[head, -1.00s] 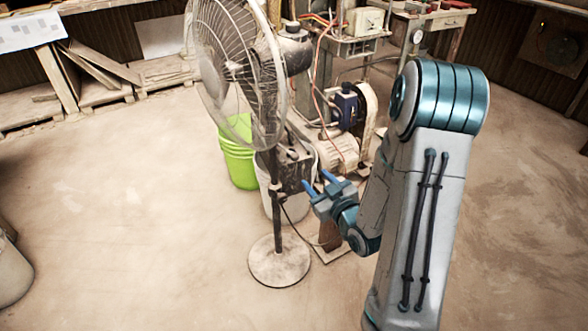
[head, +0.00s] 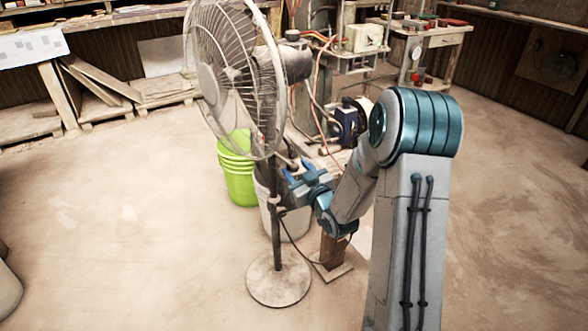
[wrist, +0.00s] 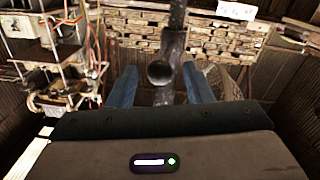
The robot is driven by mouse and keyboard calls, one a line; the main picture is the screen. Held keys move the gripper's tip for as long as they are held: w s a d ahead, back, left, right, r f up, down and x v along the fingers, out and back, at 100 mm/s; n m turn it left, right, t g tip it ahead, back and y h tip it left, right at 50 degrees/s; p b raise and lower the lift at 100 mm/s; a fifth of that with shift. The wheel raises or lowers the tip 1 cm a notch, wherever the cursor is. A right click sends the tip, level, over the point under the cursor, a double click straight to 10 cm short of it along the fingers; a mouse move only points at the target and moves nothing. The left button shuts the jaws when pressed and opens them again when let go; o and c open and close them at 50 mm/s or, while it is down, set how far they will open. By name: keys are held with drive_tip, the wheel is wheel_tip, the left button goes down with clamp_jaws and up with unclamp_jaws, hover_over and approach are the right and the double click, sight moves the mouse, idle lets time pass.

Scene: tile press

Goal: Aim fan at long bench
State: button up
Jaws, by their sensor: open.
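The standing fan (head: 275,232) is upright on a round base (head: 279,282). Its round wire cage (head: 225,75) faces left in the head view. A long bench (head: 100,20) with items on top runs along the back wall at the upper left.
A green bucket (head: 237,180) and a pale bucket (head: 296,222) stand behind the fan. Machinery with hoses (head: 345,125) stands behind my gripper. A brown block (head: 333,250) is right of the fan base.

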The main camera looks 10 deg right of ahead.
drive_tip(key=shift+x, duration=1.15)
clamp_jaws()
